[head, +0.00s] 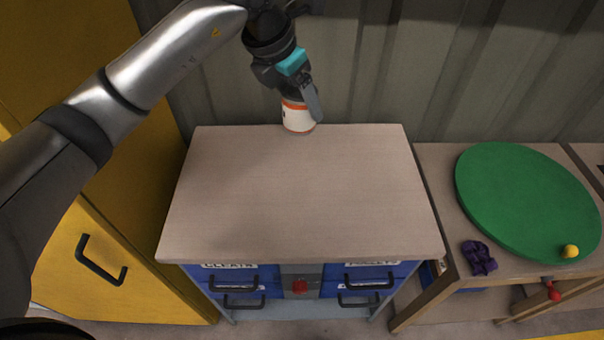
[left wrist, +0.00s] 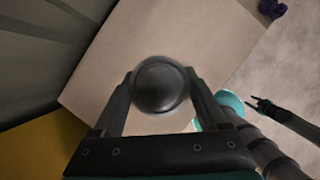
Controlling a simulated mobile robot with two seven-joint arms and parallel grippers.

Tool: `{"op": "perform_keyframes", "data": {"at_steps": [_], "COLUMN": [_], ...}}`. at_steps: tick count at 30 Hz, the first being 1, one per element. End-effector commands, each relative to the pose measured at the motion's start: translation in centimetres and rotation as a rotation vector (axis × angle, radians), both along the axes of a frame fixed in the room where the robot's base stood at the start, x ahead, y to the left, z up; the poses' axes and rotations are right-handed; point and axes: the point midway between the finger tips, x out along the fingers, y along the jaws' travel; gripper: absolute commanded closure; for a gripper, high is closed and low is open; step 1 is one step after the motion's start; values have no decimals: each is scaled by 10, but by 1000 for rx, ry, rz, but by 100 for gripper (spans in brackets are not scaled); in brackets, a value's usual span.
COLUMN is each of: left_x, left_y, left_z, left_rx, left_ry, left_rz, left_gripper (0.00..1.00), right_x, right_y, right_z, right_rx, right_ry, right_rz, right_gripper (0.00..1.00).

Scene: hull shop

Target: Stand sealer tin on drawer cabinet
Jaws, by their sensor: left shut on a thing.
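The sealer tin (head: 298,117) is a white tin with an orange band, upright in my left gripper (head: 300,97) at the back edge of the drawer cabinet. In the left wrist view, its dark round top (left wrist: 160,86) sits between the two fingers of the left gripper (left wrist: 161,92), which are shut on it. The drawer cabinet (head: 300,190) has a bare wooden top and blue drawers below. I cannot tell whether the tin's base touches the top. In the left wrist view, another dark gripper (left wrist: 262,104) shows at the right, over the floor; its jaw state is unclear.
A yellow cabinet (head: 130,230) stands at the left. At the right, a lower bench (head: 440,190) carries a green disc (head: 520,195), a yellow ball (head: 570,251) and a purple object (head: 479,257). A corrugated wall (head: 400,70) stands behind. The cabinet top is clear in front of the tin.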

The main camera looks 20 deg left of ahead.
Motion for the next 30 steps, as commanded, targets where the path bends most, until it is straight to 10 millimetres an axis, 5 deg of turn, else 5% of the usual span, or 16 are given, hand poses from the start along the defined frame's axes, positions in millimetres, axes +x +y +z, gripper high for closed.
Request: {"op": "perform_keyframes", "data": {"at_steps": [5,18,30], "left_x": [2,1,1], "left_y": [1,1,0], "left_z": [-14,-129,-169], "left_rx": [-2,-1,-2], "left_ry": [2,4,1], "left_rz": [41,40,38], "left_gripper": [100,100,100], "right_x": [0,6,28], "right_y": [0,-8,-18], "right_z": [-4,-23,-29], "right_rx": [0,-9,-21], "right_ry": [0,-12,-48], "right_rz": [0,-3,-8], "right_gripper": [50,50,50]}}
